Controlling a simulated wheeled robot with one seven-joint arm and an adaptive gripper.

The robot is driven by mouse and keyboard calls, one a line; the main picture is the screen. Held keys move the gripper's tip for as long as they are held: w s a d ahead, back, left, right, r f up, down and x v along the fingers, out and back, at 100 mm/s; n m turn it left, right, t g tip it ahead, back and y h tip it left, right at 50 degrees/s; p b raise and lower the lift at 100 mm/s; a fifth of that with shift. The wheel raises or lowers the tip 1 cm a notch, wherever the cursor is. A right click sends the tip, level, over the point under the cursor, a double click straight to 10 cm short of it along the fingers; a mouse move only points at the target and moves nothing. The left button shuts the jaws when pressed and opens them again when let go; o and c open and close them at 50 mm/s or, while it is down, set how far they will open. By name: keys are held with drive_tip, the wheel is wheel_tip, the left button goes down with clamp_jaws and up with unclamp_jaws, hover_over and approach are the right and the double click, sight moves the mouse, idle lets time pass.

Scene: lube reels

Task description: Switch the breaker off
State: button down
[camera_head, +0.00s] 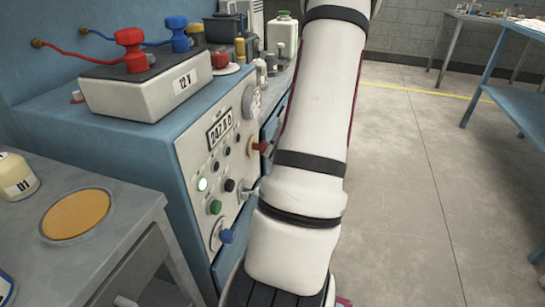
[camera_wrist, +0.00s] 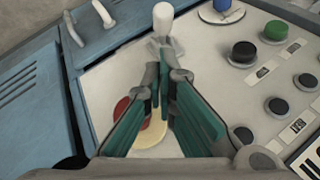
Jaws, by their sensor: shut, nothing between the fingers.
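A control panel (camera_head: 232,165) faces right on the front of a blue cabinet. A pale metal toggle lever (camera_head: 248,192) stands out from its lower part. It also shows in the wrist view (camera_wrist: 163,20), upright in the picture just beyond my fingertips. My gripper (camera_wrist: 166,75) is shut and empty, its fingertips close to the lever's base; I cannot tell whether they touch. A red handle on a yellow disc (camera_head: 260,146) sits higher on the panel, partly hidden behind the fingers in the wrist view (camera_wrist: 152,133). No labels show which control is the breaker. In the head view my arm hides my gripper.
Near the lever are a green button (camera_head: 215,207), a blue knob (camera_head: 227,236), black buttons (camera_head: 229,185) and a lit lamp (camera_head: 202,184). A 12 V battery (camera_head: 150,85) sits on the cabinet. A grey bench (camera_head: 120,215) stands at left.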

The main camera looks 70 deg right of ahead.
drive_tip(key=b+x, duration=0.2)
drive_tip(key=x, duration=0.5)
drive_tip(key=shift+f+b, duration=0.2)
drive_tip(key=shift+b, duration=0.15)
